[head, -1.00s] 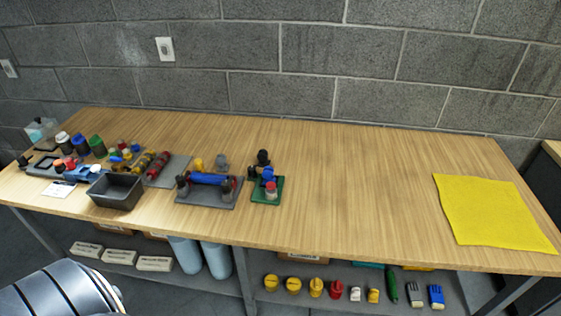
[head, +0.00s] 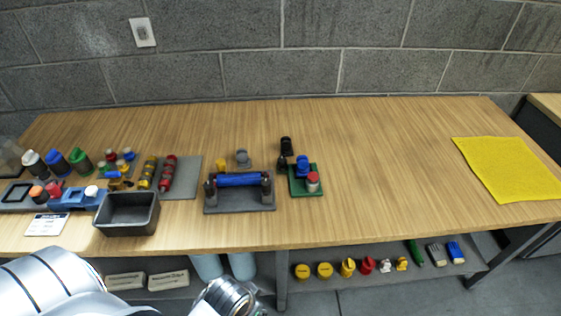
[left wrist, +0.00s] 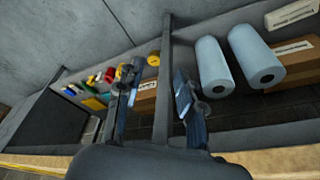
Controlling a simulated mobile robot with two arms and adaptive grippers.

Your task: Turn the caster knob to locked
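I cannot tell for sure which part is the caster knob. A small grey knob-like piece (head: 242,158) and a yellow one (head: 221,166) stand behind a blue roller (head: 240,180) on a grey base. No lock marking is legible. My left gripper (left wrist: 157,80) shows in the left wrist view with its two fingers apart and nothing between them, facing the lower shelf area. My right gripper is not in view.
The wooden table (head: 380,160) is clear in the middle right, with a yellow cloth (head: 510,168) at far right. A dark bin (head: 127,213) and small parts crowd the left. The lower shelf holds several knobs, brushes, white boxes and blue rolls (left wrist: 225,65).

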